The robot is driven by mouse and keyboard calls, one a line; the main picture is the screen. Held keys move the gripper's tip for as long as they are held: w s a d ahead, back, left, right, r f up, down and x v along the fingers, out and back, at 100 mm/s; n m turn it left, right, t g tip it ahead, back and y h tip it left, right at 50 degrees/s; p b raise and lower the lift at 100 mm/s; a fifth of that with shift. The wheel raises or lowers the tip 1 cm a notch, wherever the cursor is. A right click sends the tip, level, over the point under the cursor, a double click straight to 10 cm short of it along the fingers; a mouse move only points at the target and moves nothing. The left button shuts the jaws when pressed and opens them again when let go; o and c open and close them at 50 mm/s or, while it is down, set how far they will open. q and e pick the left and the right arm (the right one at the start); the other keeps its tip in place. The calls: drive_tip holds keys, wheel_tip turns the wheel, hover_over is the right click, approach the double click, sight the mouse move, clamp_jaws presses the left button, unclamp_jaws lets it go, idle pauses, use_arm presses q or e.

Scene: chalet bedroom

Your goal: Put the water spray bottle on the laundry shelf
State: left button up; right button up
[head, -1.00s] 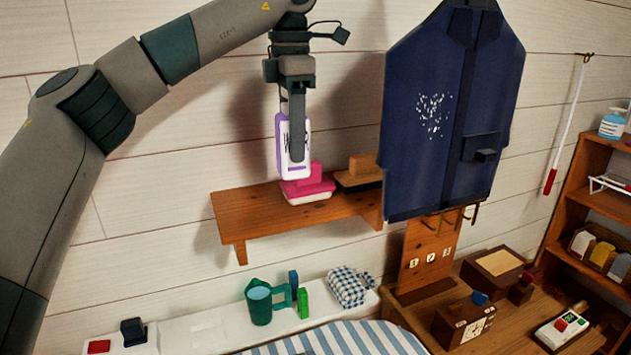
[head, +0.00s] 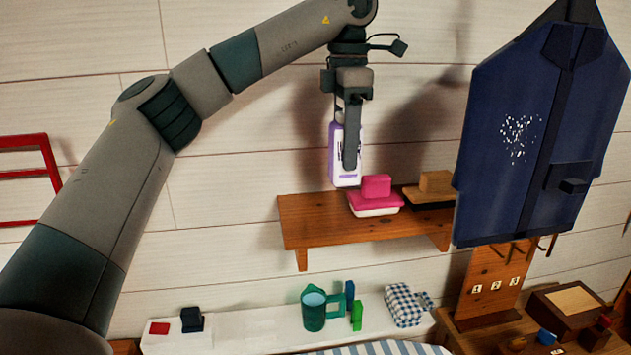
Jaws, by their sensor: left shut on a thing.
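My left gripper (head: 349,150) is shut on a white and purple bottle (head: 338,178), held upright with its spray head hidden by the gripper. The bottle shows just above and in front of the wooden wall shelf (head: 310,222), left of a pink brush-like block. Whether its base touches the shelf I cannot tell. My right gripper is not in view.
The pink and white block (head: 376,200) and a brown brush (head: 432,188) sit on the shelf's right part; its left part is bare. A dark blue garment (head: 500,170) hangs at right. Below, a white ledge (head: 250,330) holds a green watering can (head: 314,312) and a checked cloth (head: 403,304).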

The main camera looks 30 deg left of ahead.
use_arm(q)
drive_tip(key=a+f+p, duration=0.1)
drive_tip(key=a+f, duration=0.3)
drive_tip(key=a, duration=0.3)
drive_tip(key=shift+s+a+f+p, duration=0.2)
drive_tip(key=shift+s+p, duration=0.1)
drive_tip(key=shift+s, duration=0.15)
drive_tip(key=shift+f, duration=0.1)
drive_tip(key=shift+f+p, duration=0.4)
drive_tip(key=shift+f, duration=0.55)
drive_tip(key=shift+f+p, duration=0.4)
drive_tip(key=shift+f, duration=0.55)
